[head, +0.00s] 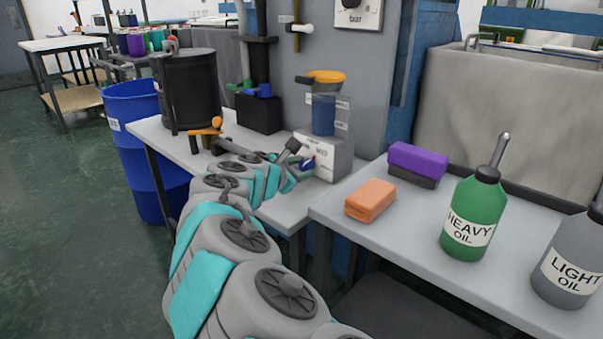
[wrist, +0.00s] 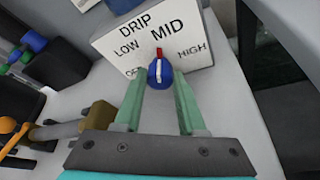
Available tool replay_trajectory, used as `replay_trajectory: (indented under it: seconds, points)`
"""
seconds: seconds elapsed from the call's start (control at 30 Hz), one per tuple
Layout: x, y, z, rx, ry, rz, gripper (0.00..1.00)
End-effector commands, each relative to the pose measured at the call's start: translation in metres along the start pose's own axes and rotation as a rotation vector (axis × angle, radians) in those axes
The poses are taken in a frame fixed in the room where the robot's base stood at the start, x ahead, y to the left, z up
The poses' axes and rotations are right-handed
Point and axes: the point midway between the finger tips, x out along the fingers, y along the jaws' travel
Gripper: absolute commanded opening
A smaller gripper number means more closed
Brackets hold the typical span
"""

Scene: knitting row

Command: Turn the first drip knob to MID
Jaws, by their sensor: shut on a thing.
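In the wrist view the red pointer points up, toward the lower left of the MID word. My gripper (wrist: 163,76) has its green fingers on either side of the knob and is shut on it. In the head view the knob (head: 308,163) shows small on the white drip box (head: 334,157), partly covered by my gripper (head: 302,166).
A clear reservoir with an orange lid (head: 326,77) stands above the drip box. Orange-handled valves (head: 207,130) lie to its left. An orange block (head: 370,200), a purple-topped block (head: 418,162), a green HEAVY OIL bottle (head: 470,215) and a grey LIGHT OIL bottle (head: 570,265) stand on the right bench.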

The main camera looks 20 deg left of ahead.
Motion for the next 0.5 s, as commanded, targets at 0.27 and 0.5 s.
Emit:
replay_trajectory:
  seconds: [0.27, 0.5]
  points:
    - [-0.0002, -0.0006, 0.0002, 0.100, -0.002, 0.044, 0.00]
    - [-0.0003, -0.0006, 0.0007, 0.124, -0.001, 0.051, 0.00]
